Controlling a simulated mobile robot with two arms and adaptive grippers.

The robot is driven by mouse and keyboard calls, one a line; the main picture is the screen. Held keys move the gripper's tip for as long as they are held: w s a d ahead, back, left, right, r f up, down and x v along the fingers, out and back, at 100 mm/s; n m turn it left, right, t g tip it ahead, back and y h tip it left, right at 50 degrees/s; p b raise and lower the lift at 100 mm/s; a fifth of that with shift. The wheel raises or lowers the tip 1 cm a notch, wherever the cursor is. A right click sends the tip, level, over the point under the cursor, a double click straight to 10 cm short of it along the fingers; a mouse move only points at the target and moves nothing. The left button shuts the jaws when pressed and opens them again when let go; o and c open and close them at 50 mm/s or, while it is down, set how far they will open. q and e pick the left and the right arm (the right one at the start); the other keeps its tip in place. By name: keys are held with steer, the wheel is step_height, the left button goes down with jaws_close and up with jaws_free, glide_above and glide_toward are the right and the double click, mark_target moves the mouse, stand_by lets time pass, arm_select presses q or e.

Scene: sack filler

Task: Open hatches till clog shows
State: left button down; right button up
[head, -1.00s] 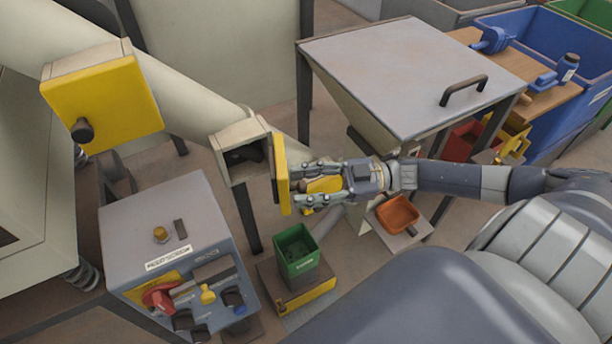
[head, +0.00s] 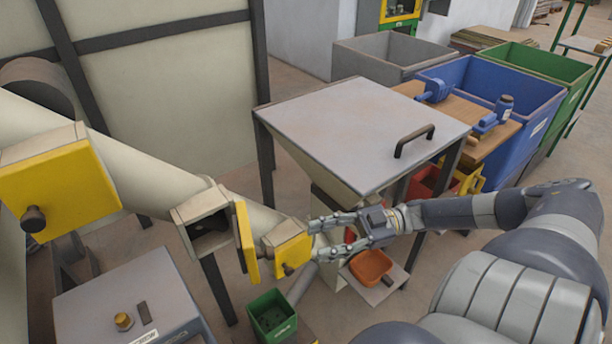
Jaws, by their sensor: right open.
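A cream sloping chute (head: 150,170) carries several boxed hatches. The upper-left yellow hatch (head: 62,188) with a dark knob is shut. The middle hatch box (head: 203,216) is open, its yellow door (head: 246,241) swung out to the right. Its inside is dark, and I cannot make out what lies there. The lower hatch (head: 292,252), a yellow door with a dark knob, looks shut. My right gripper (head: 316,239) is open and empty, just right of this lower hatch, fingers pointing left towards it. My left gripper is not in view.
A grey-lidded hopper (head: 360,130) with a dark handle stands behind my right arm. An orange tray (head: 370,267) sits below the gripper. A green bin (head: 272,315) and a grey control box (head: 125,300) stand at the front. Blue (head: 530,105) and green bins are at the right.

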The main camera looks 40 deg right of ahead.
steer(key=shift+s+d, duration=0.1)
steer(key=shift+d, duration=0.15)
